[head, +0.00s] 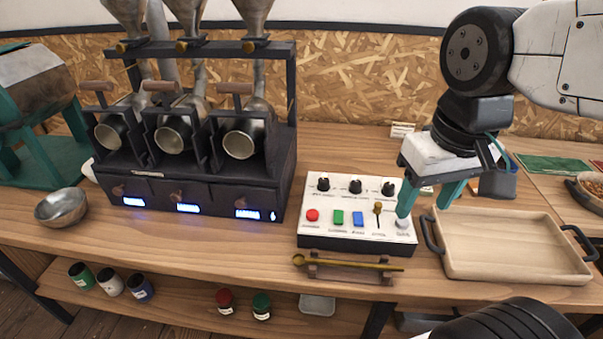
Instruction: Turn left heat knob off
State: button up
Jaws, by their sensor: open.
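The black three-drum roaster (205,165) stands at the left of the bench. A small brown knob (118,190) sits on the left of its front, above a lit blue-white display (133,202). Similar knobs are at the middle (177,196) and right (240,202). A white control panel (330,225) also has three black knobs, the left one (323,184) among them. I cannot tell from labels which row is for heat. My gripper (424,210) is open with teal fingers, over the panel's right end, far right of the roaster. Its left finger appears close to a pale knob there.
A wooden tray (510,245) with dark handles lies right of the panel. A brass spoon (345,263) rests on a stand before the panel. A metal bowl (61,207) sits left of the roaster. Several jars stand on the lower shelf (180,305).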

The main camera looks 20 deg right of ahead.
jog(key=w+m, duration=0.2)
jog(key=w, duration=0.7)
jog(key=m+g, duration=0.1)
jog(key=m, duration=0.4)
send_over(324, 180)
notch_tip(324, 180, down, 13)
jog(key=shift+r, duration=0.2)
notch_tip(324, 180, down, 8)
jog(key=shift+w, duration=0.1)
jog(key=c, duration=1)
